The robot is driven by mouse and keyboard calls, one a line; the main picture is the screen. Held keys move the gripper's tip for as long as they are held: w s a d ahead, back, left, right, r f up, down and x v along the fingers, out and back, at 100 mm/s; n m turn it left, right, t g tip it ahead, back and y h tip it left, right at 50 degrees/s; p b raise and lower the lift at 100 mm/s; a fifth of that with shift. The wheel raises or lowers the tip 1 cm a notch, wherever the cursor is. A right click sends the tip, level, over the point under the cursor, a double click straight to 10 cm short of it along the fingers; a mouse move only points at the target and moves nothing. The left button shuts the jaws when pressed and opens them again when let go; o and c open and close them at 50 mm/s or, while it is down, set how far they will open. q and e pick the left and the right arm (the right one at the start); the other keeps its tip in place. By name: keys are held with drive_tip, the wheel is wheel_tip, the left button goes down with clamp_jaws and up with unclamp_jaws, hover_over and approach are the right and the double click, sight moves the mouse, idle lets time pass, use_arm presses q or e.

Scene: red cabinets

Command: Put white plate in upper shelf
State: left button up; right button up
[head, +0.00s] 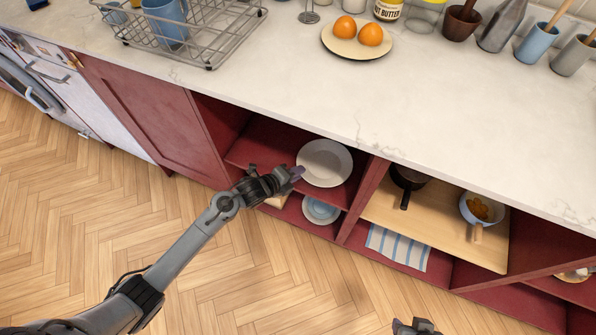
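The white plate (327,162) is at the upper shelf (262,140) of the open red cabinet, below the counter's front edge. My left gripper (296,173) is at the plate's left rim. Its fingertips overlap or nearly touch the rim in the picture; whether they grip it cannot be told. Whether the plate rests fully on the shelf is also unclear. A part of my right gripper (416,326) shows at the bottom edge, well away from the cabinet, and its fingers are not clear.
Blue-and-white dishes (320,209) sit on the lower shelf. To the right, a wooden shelf board (435,215) holds a dark pan (408,180) and a blue pot (481,208). A divider (364,200) separates the bays. The counter (300,85) overhangs above. The wooden floor in front is clear.

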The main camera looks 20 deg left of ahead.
use_arm(q)
drive_tip(key=s+a+r+n+g+y+p, duration=0.1)
drive_tip(key=s+r+n+g, duration=0.1)
drive_tip(key=s+n, duration=0.5)
drive_tip(key=s+a+r+n+g+y+p, duration=0.1)
drive_tip(key=s+r+n, duration=0.4)
drive_tip(key=s, duration=0.9)
drive_tip(key=s+a+r+n+g+y+p, duration=0.1)
drive_tip(key=s+r+n+g+y+p, duration=0.1)
drive_tip(key=s+n, duration=0.7)
wheel_tip(320, 180, up, 2)
drive_tip(key=s+g+y, duration=0.1)
drive_tip(key=g, duration=0.1)
drive_tip(key=shift+s+r+n+g, duration=0.25)
drive_tip(key=shift+n+g, duration=0.05)
drive_tip(key=shift+n, duration=0.1)
drive_tip(key=shift+a+r, duration=0.1)
drive_tip(key=shift+a, duration=0.05)
